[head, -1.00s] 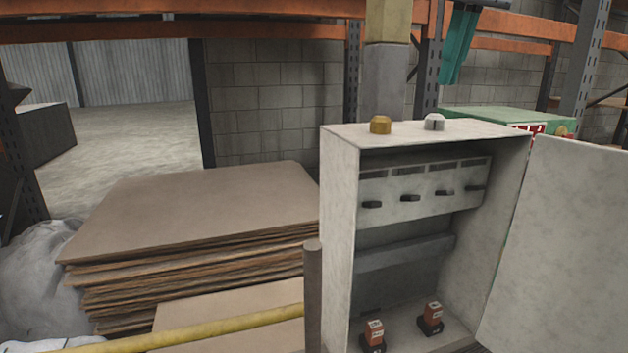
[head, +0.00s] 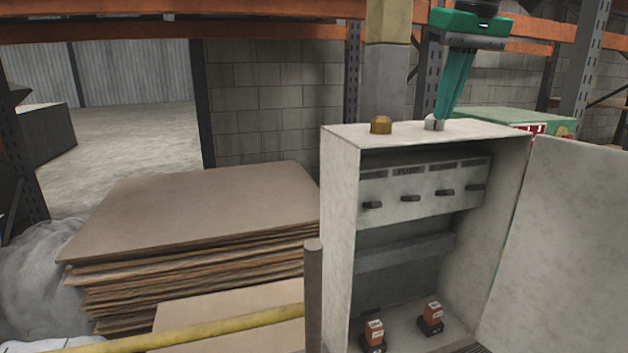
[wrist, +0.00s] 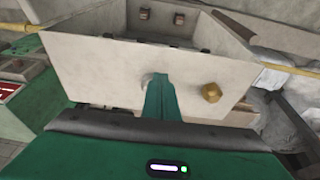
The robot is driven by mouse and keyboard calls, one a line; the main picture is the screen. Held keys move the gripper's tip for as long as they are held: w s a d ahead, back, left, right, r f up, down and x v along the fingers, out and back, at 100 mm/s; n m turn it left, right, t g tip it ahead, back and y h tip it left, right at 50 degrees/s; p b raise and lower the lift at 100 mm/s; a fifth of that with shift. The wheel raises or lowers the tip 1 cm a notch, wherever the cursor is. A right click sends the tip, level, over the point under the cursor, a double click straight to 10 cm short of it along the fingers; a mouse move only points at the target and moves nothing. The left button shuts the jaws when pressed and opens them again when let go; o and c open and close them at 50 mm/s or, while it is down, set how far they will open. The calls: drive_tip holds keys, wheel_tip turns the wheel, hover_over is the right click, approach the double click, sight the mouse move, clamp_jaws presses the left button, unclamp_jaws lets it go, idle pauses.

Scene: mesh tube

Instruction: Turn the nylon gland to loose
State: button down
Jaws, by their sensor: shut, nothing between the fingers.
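The white nylon gland (head: 432,124) stands on top of the open grey cabinet (head: 340,230), to the right of a brass gland (head: 381,125). My teal gripper (head: 440,116) points down from above, its closed tips at the white gland and partly covering it. In the wrist view the gland (wrist: 147,79) shows just left of the fingertips (wrist: 159,80), and the brass gland (wrist: 211,93) is to their right. The fingers are together with nothing between them. I cannot tell whether the tips touch the gland.
The cabinet door (head: 560,240) hangs open to the right. Inside are black switches and two red-and-black devices (head: 431,316). Orange rack beams (head: 270,30) cross behind. Brown sheets (head: 190,210) are stacked at left, with a yellow bar (head: 200,332) in front.

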drive_tip(key=shift+d+f, duration=0.1)
drive_tip(key=shift+f, duration=0.5)
drive_tip(key=shift+d+r, duration=0.15)
drive_tip(key=shift+d, duration=0.15)
drive_tip(key=shift+d, duration=0.1)
drive_tip(key=shift+w+d, duration=0.1)
drive_tip(key=shift+d, duration=0.1)
drive_tip(key=shift+w+d, duration=0.3)
drive_tip(key=shift+d, duration=0.25)
drive_tip(key=shift+s, duration=0.1)
drive_tip(key=shift+s+d, duration=0.2)
drive_tip(key=shift+r, duration=3.1)
